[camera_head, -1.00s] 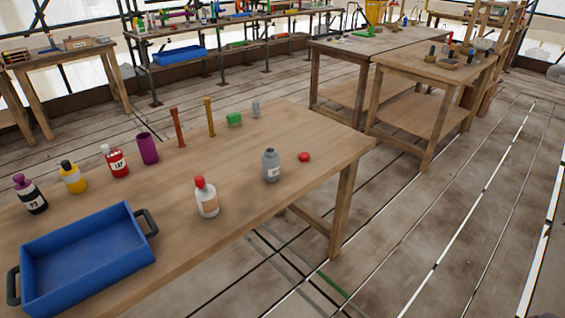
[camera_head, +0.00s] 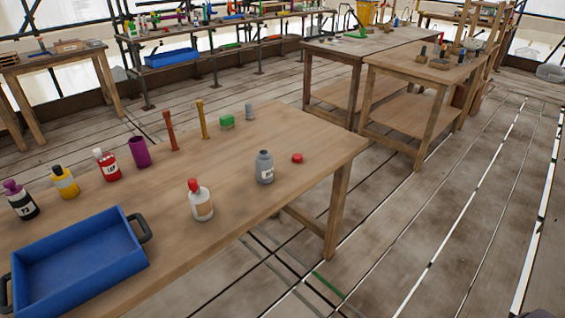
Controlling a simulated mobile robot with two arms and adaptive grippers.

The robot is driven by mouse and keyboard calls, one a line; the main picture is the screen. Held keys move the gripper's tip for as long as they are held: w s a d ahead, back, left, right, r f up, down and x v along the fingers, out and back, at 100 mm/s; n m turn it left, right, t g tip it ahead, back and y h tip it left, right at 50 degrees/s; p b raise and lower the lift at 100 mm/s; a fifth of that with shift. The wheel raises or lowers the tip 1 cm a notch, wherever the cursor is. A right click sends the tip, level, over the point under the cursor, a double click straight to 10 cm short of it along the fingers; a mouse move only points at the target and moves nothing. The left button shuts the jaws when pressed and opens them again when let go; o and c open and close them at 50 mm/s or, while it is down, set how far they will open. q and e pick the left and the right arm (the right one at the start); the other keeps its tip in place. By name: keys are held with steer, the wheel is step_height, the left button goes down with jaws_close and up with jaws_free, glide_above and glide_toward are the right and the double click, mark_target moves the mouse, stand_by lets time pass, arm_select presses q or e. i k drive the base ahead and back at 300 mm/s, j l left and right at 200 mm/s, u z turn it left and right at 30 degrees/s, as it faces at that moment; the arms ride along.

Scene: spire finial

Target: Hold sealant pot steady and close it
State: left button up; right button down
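A grey pot (camera_head: 264,168) with a white label and a narrow neck stands upright near the right end of the near wooden table (camera_head: 215,215). No cap shows on its neck. I take it for the sealant pot, but its label is too small to read. A small round red lid (camera_head: 297,158) lies on the table just right of the pot, apart from it. Neither of my grippers is in view.
A white bottle with red cap (camera_head: 201,200) stands left of the pot. A blue tray (camera_head: 78,262) sits front left. Floor right of the table is clear.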

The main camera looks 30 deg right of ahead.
mark_target(264, 167)
steer(key=i+l+u, duration=0.1)
steer(key=l, duration=0.25)
steer(key=i+l, duration=0.25)
steer(key=i+l+u, duration=0.15)
steer(key=l, duration=0.3)
steer(key=i+l, duration=0.15)
steer(key=l, duration=0.2)
steer(key=i+l+u, duration=0.15)
steer(key=l, duration=0.2)
steer(key=i+l, duration=0.1)
steer(key=l, duration=0.3)
steer(key=i+l+u, duration=0.15)
steer(key=l, duration=0.25)
